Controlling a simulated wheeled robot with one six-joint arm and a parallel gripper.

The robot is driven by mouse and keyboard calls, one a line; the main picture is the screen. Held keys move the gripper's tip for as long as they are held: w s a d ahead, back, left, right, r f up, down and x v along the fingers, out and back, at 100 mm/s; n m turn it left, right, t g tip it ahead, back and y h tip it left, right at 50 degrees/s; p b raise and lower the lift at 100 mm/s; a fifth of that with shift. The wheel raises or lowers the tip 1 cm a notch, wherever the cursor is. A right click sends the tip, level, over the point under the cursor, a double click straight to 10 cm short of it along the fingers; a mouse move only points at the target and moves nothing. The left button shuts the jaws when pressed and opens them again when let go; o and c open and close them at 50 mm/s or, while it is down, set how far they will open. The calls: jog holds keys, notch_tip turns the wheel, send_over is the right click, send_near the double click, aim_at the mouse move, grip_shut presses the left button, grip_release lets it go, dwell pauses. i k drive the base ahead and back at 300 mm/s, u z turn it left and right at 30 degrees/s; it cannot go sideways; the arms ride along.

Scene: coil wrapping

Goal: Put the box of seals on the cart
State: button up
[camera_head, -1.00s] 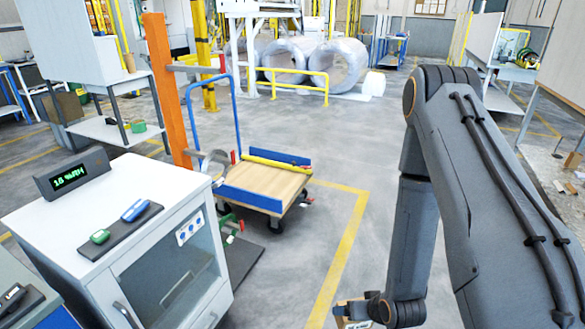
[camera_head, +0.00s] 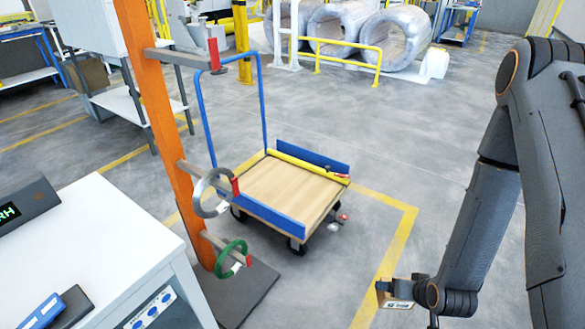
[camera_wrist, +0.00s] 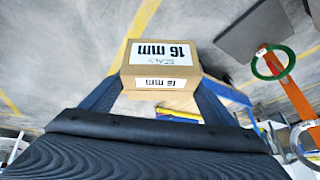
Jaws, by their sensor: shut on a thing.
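My gripper (camera_wrist: 160,98) is shut on a small cardboard box (camera_wrist: 162,55) in the wrist view. In the head view the box (camera_head: 398,304) shows at the bottom, partly hidden by my gripper (camera_head: 400,292). The cart (camera_head: 285,195) stands left of and beyond the box, with a wooden deck, blue side boards and a blue push handle. A yellow tool, perhaps a level, lies along the deck's far edge. The box is apart from the cart, held over the floor.
An orange post (camera_head: 153,110) with hanging rings stands close to the cart's left side. A white cabinet (camera_head: 110,235) is at the lower left. A yellow rail (camera_head: 335,55) and wrapped coils (camera_head: 365,42) are at the back. The floor right of the cart is clear.

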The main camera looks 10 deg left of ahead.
aim_at(280, 207)
jog(key=u, duration=0.5)
jog(key=i, duration=1.35)
jog(key=u, duration=0.6)
